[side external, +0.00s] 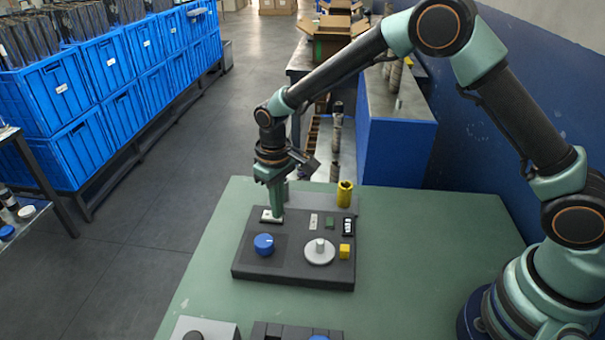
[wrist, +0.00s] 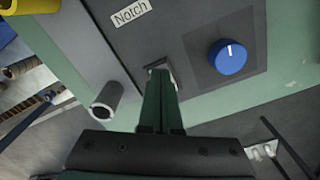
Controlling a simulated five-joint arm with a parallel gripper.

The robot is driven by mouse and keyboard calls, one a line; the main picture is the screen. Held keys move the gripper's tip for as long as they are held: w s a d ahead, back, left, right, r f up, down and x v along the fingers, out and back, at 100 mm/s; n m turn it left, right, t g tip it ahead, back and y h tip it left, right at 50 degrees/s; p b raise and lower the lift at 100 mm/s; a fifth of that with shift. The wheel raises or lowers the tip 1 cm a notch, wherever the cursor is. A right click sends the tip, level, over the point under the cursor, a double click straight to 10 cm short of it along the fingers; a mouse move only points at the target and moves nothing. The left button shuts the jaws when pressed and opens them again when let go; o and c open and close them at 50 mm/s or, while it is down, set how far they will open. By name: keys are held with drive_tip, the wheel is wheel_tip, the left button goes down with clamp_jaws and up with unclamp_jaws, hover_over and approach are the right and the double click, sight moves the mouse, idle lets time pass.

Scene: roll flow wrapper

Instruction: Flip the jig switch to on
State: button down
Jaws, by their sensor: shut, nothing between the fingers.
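A dark control panel (side external: 290,277) lies on the green table, and its face also shows in the wrist view (wrist: 185,25). My gripper (side external: 277,216) is shut and empty, pointing down at the panel's far left corner. Its tips cover most of a small pale switch plate (side external: 266,217). In the wrist view, the shut fingers (wrist: 159,75) reach a small metallic fitting (wrist: 158,64) at the panel's edge. The fingers hide the lever, so I cannot tell its position or whether they touch it. No label naming the jig switch is readable.
On the panel are a blue knob (side external: 264,244), a grey dial (side external: 319,251), a yellow block (side external: 344,251) and a black-and-white rocker (side external: 348,227). A grey tube (wrist: 106,100) and a yellow cylinder (side external: 345,194) stand behind. The green table (side external: 440,260) is clear on the right.

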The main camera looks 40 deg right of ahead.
drive_tip(key=shift+r, duration=3.4)
drive_tip(key=shift+r, duration=0.1)
drive_tip(key=s+d+r+m+t, duration=0.1)
drive_tip(key=s+d+r, duration=0.25)
drive_tip(key=r, duration=0.25)
drive_tip(key=s+d+r+t, duration=0.2)
drive_tip(key=s+d+r, duration=0.1)
drive_tip(key=d+r, duration=0.15)
drive_tip(key=s+d+r+m+t, duration=0.2)
drive_tip(key=s+d, duration=0.5)
drive_tip(key=s, duration=0.4)
drive_tip(key=shift+r+t, duration=0.3)
drive_tip(key=shift+r, duration=0.45)
